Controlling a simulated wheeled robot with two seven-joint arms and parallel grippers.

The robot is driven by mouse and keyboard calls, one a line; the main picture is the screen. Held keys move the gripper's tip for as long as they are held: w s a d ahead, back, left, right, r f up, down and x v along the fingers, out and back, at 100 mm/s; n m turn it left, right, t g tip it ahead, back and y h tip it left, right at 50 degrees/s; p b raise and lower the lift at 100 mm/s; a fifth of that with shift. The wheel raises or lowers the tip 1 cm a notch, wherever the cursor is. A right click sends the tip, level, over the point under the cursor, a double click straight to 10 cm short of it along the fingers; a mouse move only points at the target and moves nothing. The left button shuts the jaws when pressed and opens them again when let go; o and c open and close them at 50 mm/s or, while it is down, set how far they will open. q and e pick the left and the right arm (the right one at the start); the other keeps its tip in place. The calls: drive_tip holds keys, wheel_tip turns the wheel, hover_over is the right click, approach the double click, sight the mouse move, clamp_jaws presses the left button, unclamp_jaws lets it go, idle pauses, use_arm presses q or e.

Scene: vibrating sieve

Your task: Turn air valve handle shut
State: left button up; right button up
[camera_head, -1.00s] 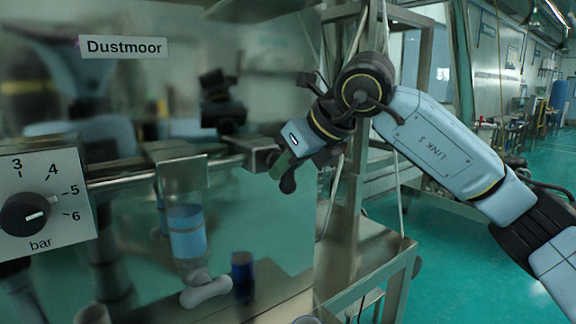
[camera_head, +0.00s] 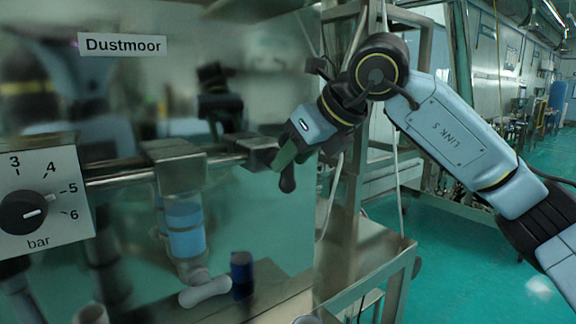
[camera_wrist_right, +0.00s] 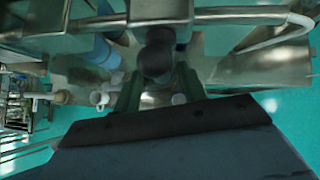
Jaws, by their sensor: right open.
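The air valve (camera_head: 258,152) is a dark block at the right end of a metal rail. Its dark handle (camera_head: 287,180) hangs down from it, rounded at the end. My right gripper (camera_head: 287,153) is at the valve, with a green finger beside the handle's upper part. In the right wrist view, the dark rounded handle (camera_wrist_right: 155,62) shows between the two green fingers of my open right gripper (camera_wrist_right: 158,90). I cannot tell whether either finger touches it. My left gripper is not in view.
A pressure dial (camera_head: 40,205) marked in bar and a "Dustmoor" label (camera_head: 122,45) are at the left. The shiny steel panel (camera_head: 265,225) behind the rail carries blurred reflections. A metal frame (camera_head: 345,230) stands right of the valve. Green floor (camera_head: 470,265) is open at the right.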

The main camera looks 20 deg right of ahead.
drive_tip(key=b+v, duration=0.1)
drive_tip(key=v, duration=1)
drive_tip(key=shift+f, duration=0.1)
